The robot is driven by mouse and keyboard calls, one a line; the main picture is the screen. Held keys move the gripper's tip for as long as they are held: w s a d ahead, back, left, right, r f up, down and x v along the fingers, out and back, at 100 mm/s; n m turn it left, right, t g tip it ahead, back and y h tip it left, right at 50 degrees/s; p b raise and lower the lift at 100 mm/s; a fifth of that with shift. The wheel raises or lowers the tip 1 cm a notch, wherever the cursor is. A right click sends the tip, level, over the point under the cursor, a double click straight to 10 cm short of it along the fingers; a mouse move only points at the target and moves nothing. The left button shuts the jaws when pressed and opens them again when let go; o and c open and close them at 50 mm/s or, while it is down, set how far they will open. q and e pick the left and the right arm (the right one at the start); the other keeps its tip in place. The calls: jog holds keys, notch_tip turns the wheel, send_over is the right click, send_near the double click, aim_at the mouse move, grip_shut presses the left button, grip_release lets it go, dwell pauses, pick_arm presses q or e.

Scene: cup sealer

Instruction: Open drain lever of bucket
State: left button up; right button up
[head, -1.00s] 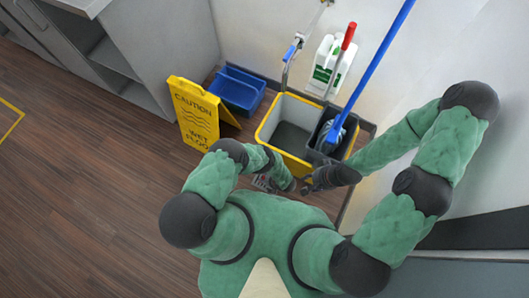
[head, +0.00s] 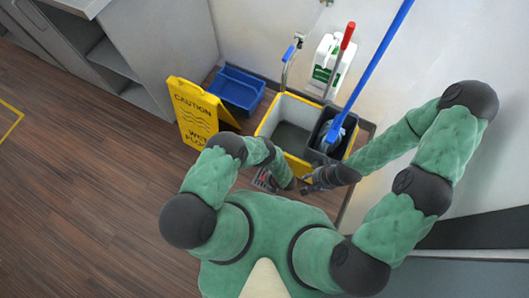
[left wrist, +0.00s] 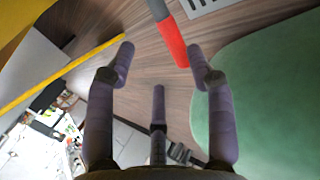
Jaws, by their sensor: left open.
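The yellow bucket (head: 270,117) stands by the wall with a dark grey wringer (head: 322,132) in its right part. My left gripper (head: 265,179) is low at the bucket's near side, partly hidden by my arm. In the left wrist view my left gripper (left wrist: 161,55) is open with its fingers spread. A lever with a red grip (left wrist: 172,42) and grey shaft reaches in from the top between the fingertips, closer to the right finger. I cannot tell whether it touches. My right gripper (head: 310,184) is just right of the left one, near the bucket's front; its fingers are unclear.
A yellow caution sign (head: 192,115) stands left of the bucket. A blue bin (head: 239,90) is behind it. A blue-handled mop (head: 370,72) leans in the wringer. The wooden floor (head: 90,190) on the left is clear.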

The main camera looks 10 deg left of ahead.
pick_arm(q)
notch_tip(320, 180, up, 7)
jog(key=shift+r, duration=0.15)
dwell(0.4)
dwell(0.5)
jog(key=shift+s, duration=0.1)
